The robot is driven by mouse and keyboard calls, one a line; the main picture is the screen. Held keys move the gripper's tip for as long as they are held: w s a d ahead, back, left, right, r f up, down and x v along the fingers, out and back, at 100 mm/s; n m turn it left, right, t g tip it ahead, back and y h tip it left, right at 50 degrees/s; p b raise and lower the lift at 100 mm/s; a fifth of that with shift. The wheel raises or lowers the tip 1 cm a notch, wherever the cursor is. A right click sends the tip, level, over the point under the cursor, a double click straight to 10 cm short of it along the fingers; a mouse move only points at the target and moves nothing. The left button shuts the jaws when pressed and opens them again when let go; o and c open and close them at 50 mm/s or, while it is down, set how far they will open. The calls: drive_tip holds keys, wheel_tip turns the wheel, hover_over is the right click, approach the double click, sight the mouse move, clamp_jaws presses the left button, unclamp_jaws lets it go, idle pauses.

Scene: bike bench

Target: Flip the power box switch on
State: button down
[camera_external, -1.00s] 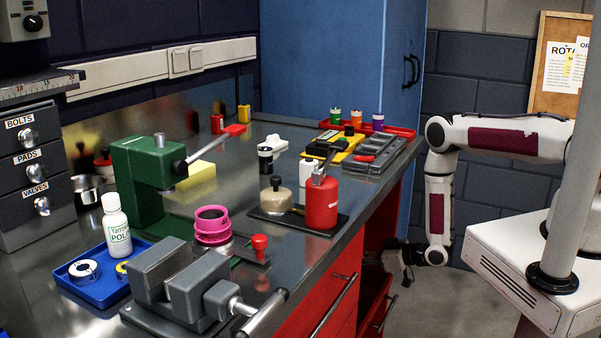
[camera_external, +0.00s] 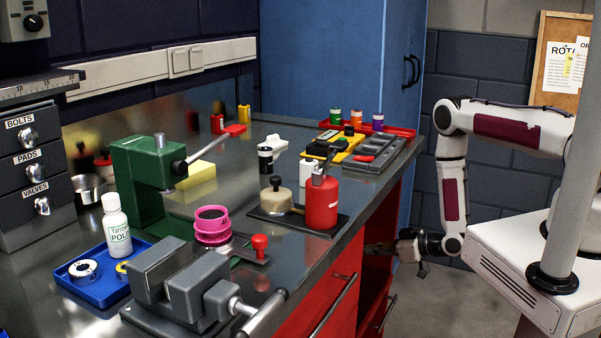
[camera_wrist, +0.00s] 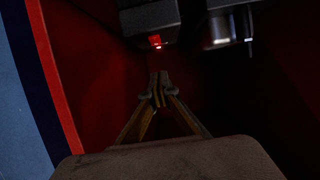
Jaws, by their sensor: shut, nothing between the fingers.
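In the wrist view, a grey box (camera_wrist: 150,18) at the top centre carries a small red glowing switch (camera_wrist: 155,41) on its near face. It looks like the power box; whether the switch is on or off I cannot tell. My gripper (camera_wrist: 157,77) is shut and empty, its tips pointing toward the switch and a little short of it in the picture. In the external view my gripper (camera_external: 376,248) reaches into the red cabinet opening under the bench, and the box is hidden there.
The red cabinet wall (camera_wrist: 85,70) runs along the left of the wrist view. A dark thing with a metallic part (camera_wrist: 220,30) is right of the box. The dim interior is hard to read. Above, the metal bench top (camera_external: 255,180) holds several tools.

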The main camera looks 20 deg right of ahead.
drive_tip(key=s+d, duration=0.4)
drive_tip(key=shift+s+d+r, duration=0.25)
drive_tip(key=shift+r, duration=0.15)
idle(0.5)
